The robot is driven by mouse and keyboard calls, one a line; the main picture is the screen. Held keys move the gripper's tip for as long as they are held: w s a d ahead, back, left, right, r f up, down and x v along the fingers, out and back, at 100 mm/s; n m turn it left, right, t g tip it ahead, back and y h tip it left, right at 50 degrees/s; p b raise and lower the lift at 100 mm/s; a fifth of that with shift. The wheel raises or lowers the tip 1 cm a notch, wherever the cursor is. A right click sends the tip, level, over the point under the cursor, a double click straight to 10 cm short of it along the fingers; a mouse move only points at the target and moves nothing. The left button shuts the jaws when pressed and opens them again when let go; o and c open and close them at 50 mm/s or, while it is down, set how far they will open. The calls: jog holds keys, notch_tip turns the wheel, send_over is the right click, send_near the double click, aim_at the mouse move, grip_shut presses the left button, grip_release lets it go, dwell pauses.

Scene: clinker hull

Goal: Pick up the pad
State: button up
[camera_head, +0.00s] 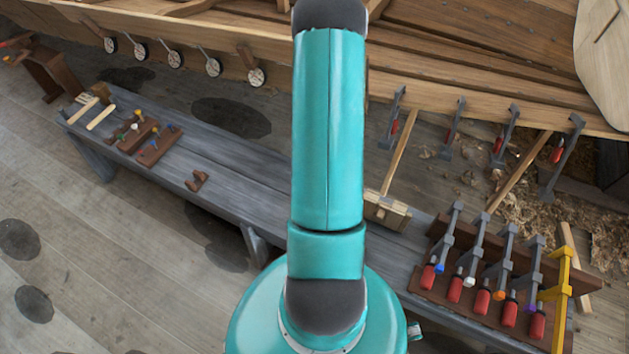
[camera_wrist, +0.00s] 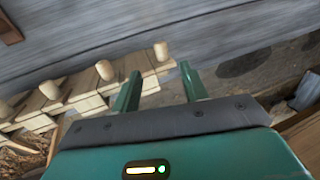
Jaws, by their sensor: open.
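In the wrist view my gripper (camera_wrist: 159,68) is open, with its two green fingers apart and nothing held between them. Several pale wooden blocks with rounded upright knobs stand in a row; the rightmost block (camera_wrist: 150,83) is close by my fingertips, with its knob (camera_wrist: 161,51) beyond the gap. Another knobbed block (camera_wrist: 80,92) is left of my left finger. These blocks look like pads, but I cannot tell which one the task names. In the head view my teal arm hides the middle of the bench, and my gripper is out of sight.
A long grey bench (camera_head: 245,190) crosses the head view. It bears a small brown piece (camera_head: 197,181), a pale wooden block (camera_head: 386,211), and a rack with several red-handled clamps (camera_head: 483,300) at right. The wooden hull (camera_head: 470,60) is behind. Bench space left of my arm is mostly clear.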

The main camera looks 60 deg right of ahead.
jog(key=x, duration=0.9)
jog(key=shift+w+a+r, duration=0.1)
jog(key=shift+a, duration=0.2)
grip_shut()
